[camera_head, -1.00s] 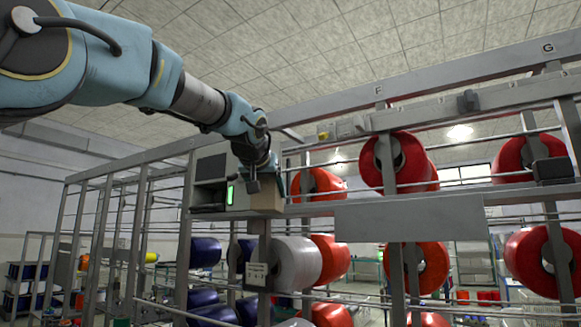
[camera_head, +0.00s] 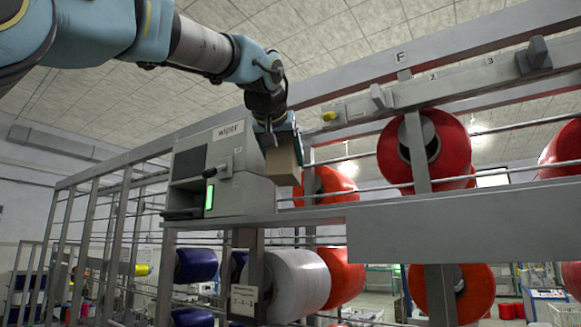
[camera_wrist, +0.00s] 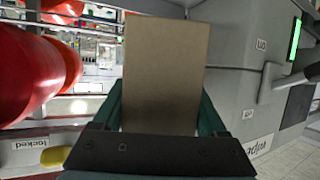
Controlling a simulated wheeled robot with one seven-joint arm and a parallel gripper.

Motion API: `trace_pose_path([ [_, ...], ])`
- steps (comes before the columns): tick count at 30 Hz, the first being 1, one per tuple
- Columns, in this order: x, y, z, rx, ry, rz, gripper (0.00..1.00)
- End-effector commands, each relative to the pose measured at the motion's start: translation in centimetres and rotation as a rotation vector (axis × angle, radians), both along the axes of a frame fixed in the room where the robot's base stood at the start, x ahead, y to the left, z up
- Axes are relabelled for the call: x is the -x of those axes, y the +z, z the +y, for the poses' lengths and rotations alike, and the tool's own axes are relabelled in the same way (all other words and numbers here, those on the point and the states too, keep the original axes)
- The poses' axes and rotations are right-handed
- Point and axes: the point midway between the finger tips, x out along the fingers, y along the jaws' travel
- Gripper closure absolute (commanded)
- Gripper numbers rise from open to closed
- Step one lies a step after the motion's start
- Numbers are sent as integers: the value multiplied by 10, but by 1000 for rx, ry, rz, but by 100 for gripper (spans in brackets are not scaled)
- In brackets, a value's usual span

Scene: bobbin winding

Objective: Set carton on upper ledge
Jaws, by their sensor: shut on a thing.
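The carton (camera_head: 284,163) is a small plain brown box. My gripper (camera_head: 277,135) is shut on it from above and holds it beside the right side of the grey wiper machine. In the wrist view the carton (camera_wrist: 163,70) sits between the two green fingers of my gripper (camera_wrist: 163,105). The upper ledge (camera_head: 320,212) is a grey rail that runs to the right from under the machine. The carton's lower edge appears a little above this ledge. I cannot tell how wide the gap is.
The grey machine (camera_head: 240,190) with a green light stands close left of the carton. Red bobbins (camera_head: 440,150) hang on the frame to the right. A white bobbin (camera_head: 297,285) and blue bobbins (camera_head: 195,265) are below. A grey upper beam (camera_head: 440,90) runs above right.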

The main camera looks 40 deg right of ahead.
Motion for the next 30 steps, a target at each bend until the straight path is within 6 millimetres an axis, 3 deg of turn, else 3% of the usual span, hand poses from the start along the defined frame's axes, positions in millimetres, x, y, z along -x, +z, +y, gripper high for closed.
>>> trace_pose_path([
  [8,1,-5,1,2,-1,-1,100],
  [24,1,-59,1,2,0,-1,100],
  [30,1,-67,1,2,0,-2,100],
])
